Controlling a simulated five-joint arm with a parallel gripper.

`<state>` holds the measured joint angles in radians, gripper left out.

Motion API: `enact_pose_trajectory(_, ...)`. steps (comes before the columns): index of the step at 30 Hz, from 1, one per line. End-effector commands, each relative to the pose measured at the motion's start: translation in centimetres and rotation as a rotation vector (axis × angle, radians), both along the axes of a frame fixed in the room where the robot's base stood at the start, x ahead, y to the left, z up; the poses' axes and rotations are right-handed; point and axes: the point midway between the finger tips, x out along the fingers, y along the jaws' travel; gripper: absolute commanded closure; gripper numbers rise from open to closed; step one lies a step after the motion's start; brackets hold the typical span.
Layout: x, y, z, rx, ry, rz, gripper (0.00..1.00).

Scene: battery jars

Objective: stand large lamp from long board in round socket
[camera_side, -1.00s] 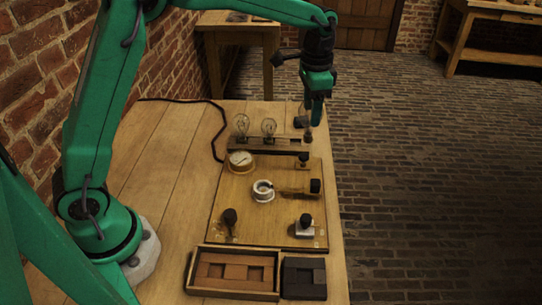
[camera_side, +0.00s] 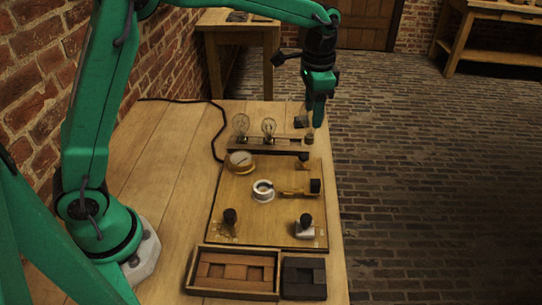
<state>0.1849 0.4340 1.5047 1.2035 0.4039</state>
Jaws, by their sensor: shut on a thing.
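The long board (camera_side: 285,145) is a narrow dark wooden strip at the back of the table. Two clear glass lamps (camera_side: 241,125) (camera_side: 268,128) stand upright on its left and middle. My gripper (camera_side: 315,122) points down at the board's right end, shut on a lamp there. That lamp's base (camera_side: 309,139) shows just below the fingers, at or very near the board; its glass is mostly hidden by them. I cannot tell whether it is lifted. The round socket (camera_side: 256,193), a white ring, sits in the middle of the wooden panel, with no lamp in it.
The panel (camera_side: 235,205) also carries a brass gauge (camera_side: 239,161), a black-ended switch (camera_side: 315,186) and dark knobs (camera_side: 230,215) (camera_side: 306,219). A wooden tray (camera_side: 190,278) and a dark block (camera_side: 304,278) lie in front.

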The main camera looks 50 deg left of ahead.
Motion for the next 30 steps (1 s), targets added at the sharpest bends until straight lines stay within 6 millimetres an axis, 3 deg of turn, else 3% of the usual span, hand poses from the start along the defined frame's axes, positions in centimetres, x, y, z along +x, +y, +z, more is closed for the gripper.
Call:
enact_pose_trajectory(8, -2.6, 0.1, 0.1, 0.000, 0.000, -0.001, 0.73)
enact_pose_trajectory(21, -10.5, 0.8, -0.8, 0.000, 0.000, -0.001, 0.73)
enact_pose_trajectory(30, -13.7, 1.2, -1.5, -0.001, -0.001, 0.000, 0.73)
